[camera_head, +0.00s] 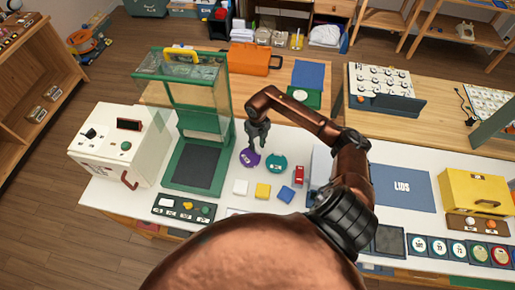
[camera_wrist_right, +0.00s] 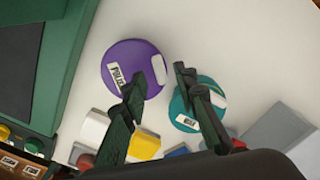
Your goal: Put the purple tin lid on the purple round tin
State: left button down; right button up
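One purple round piece (camera_head: 249,159) lies on the white table, just below my right gripper in the head view. It also shows in the right wrist view (camera_wrist_right: 137,62) with a white label and a white strip on top. I cannot tell whether it is the tin, the lid or both together; no second purple round piece shows. My right gripper (camera_head: 258,146) is open and empty above it. In the right wrist view the fingers (camera_wrist_right: 157,82) are spread, one over the purple piece's lower edge, the other over a teal round piece. My left gripper is not in view.
The teal round piece (camera_head: 276,162) lies right beside the purple one. White, yellow and blue blocks (camera_head: 263,191) and a red item (camera_head: 299,175) lie nearby. A green-framed glass case (camera_head: 177,189) stands left. A blue mat marked LIDS (camera_head: 402,190) looks bare at right.

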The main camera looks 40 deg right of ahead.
aim_at(257, 150)
notch_tip(257, 150, up, 10)
jog(key=b, duration=0.1)
jog(key=shift+f, duration=0.15)
dwell(1.3)
